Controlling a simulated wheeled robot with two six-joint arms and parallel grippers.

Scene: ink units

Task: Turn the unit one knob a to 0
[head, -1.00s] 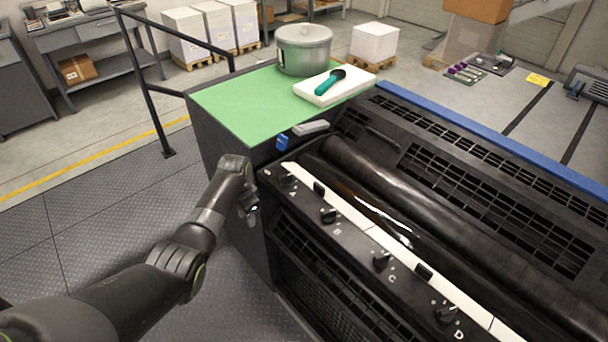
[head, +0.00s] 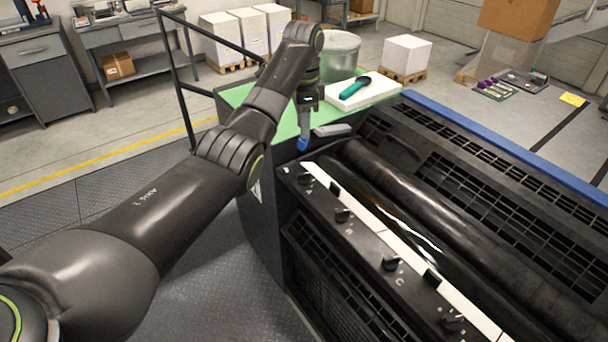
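Knob A (head: 305,179) is a small black knob at the far left end of the dark panel on the ink unit, with a white letter A beside it. Its setting is too small to read. My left gripper (head: 304,130) points down above and behind knob A, near the front edge of the green top, apart from the knob. Its fingers are small and seen edge-on, so I cannot tell whether they are open or shut. My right gripper is not in view.
Knobs B (head: 343,215), C (head: 391,263) and D (head: 452,322) follow along the panel. Dark rollers (head: 420,205) lie behind it.

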